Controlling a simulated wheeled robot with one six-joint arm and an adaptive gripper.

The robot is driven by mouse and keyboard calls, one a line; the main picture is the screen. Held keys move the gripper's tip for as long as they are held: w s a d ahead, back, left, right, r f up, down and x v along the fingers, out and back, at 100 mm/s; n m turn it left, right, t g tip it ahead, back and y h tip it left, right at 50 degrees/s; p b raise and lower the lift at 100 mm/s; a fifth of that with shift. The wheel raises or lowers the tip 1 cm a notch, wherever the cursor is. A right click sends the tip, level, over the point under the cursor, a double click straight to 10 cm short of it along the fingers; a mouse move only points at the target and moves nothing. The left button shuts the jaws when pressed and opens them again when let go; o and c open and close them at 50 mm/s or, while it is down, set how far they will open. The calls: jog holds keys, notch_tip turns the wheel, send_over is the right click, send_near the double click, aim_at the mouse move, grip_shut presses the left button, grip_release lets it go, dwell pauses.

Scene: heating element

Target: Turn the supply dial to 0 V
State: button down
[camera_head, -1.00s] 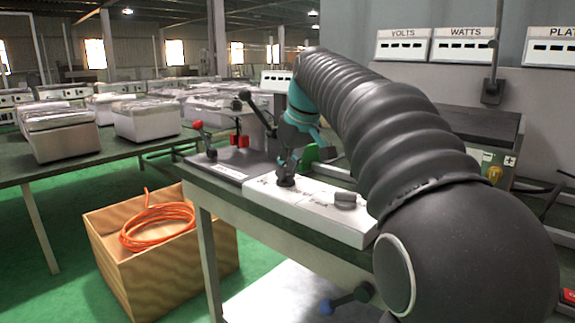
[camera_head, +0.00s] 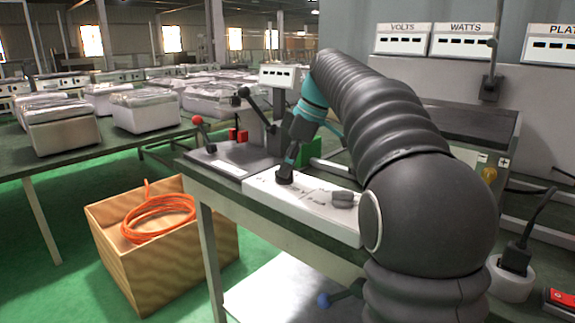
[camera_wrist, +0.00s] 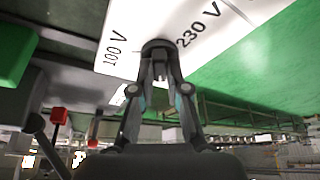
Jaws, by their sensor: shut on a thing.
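The dark supply dial (camera_head: 285,176) sits on the white panel (camera_head: 318,222) on the bench. In the wrist view the dial (camera_wrist: 158,44) shows between the printed marks "100 V" and "230 V"; no 0 V mark is legible. My gripper (camera_head: 288,164) reaches down to the dial at a tilt. In the wrist view both fingers of my gripper (camera_wrist: 160,72) close in on the dial's near side and grip it. The fingers partly hide the dial, so I cannot tell exactly where it points.
A second dark knob (camera_head: 343,199) stands on the panel to the right. Levers with a red knob (camera_head: 197,120) and a black knob (camera_head: 244,92) rise behind on the left. A wooden box (camera_head: 150,262) with orange cable stands on the floor.

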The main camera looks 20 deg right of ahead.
jog(key=shift+n, duration=0.4)
jog(key=c, duration=1.2)
grip_release()
jog(key=shift+o, duration=0.2)
jog(key=v, duration=1.2)
jog(key=shift+w, duration=0.1)
